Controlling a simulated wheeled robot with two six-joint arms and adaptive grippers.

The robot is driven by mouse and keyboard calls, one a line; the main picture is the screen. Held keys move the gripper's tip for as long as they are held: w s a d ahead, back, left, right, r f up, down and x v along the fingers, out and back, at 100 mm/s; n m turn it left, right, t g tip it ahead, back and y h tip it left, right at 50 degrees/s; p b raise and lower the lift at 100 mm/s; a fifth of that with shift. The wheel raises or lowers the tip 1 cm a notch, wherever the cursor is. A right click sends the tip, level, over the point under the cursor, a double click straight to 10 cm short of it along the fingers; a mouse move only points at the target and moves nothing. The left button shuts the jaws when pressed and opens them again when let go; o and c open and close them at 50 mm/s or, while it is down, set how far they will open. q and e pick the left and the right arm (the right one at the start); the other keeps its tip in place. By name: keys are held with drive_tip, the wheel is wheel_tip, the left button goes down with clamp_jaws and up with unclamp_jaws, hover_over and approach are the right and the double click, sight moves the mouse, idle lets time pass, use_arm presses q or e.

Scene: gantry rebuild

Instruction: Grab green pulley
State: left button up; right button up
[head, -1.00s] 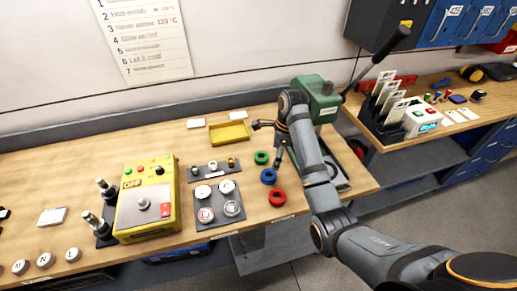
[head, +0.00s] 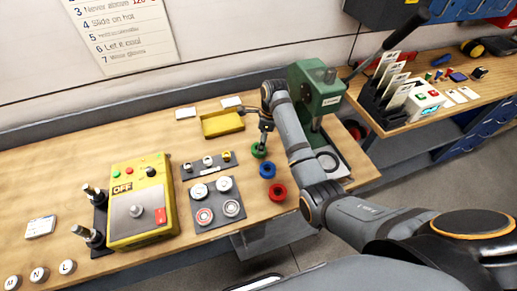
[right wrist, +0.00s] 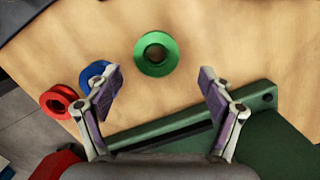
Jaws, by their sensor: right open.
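The green pulley (head: 259,150) lies flat on the wooden bench, behind a blue pulley (head: 267,170) and a red pulley (head: 278,192). My right gripper (head: 265,132) is above the bench close to the green pulley and partly covers it in the head view. In the right wrist view the green pulley (right wrist: 156,54) shows whole, with its dark centre hole, ahead of the open fingers (right wrist: 160,85) and near the middle between them. Nothing is between the fingers. The blue pulley (right wrist: 97,72) is partly hidden by the left-hand finger there. My left gripper is not in view.
A green press (head: 318,92) with a long lever stands right beside my right arm. A yellow tray (head: 222,124) lies behind the pulleys. Left of them are dark plates with small parts (head: 213,203) and a yellow control box (head: 139,211).

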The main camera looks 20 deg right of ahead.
drive_tip(key=f, duration=0.1)
drive_tip(key=a+f+p, duration=0.1)
drive_tip(key=shift+s+f, duration=0.1)
drive_tip(key=shift+f, duration=0.2)
drive_tip(key=shift+a+f, duration=0.1)
drive_tip(key=shift+f, duration=0.8)
drive_tip(key=c, duration=1.3)
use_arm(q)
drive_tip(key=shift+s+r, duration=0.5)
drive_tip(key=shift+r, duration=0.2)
use_arm(e)
drive_tip(key=shift+c, duration=0.3)
